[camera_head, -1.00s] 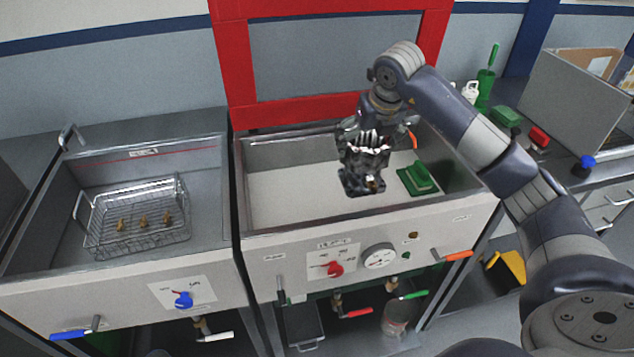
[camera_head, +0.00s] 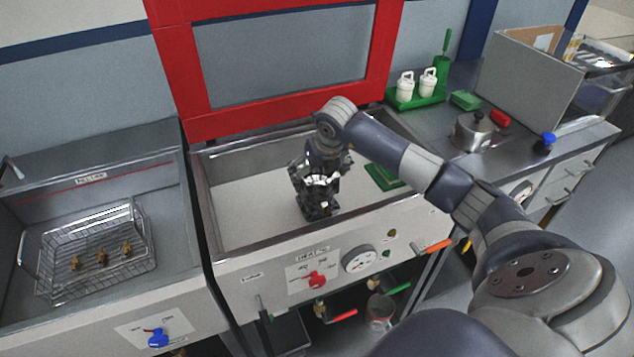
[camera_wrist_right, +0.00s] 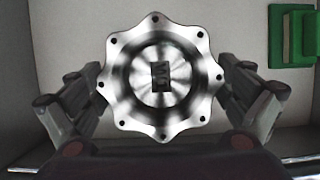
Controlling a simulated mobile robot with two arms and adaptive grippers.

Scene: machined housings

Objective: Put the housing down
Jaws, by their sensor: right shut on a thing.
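The housing (camera_wrist_right: 190,65) is a shiny machined metal part with a scalloped flange, small holes round its rim and a dark mark at its centre. In the right wrist view it sits between the two fingers of my right gripper (camera_wrist_right: 160,90), which is shut on it. In the head view my right gripper (camera_head: 318,182) points down over the white-floored basin (camera_head: 250,200). My left gripper is not in view.
A green block-like item (camera_head: 384,177) lies in the basin, right of my gripper. The left basin holds a wire basket (camera_head: 60,285) with several small brass parts. A metal pot (camera_head: 473,133) stands on the right counter. The basin's left floor is clear.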

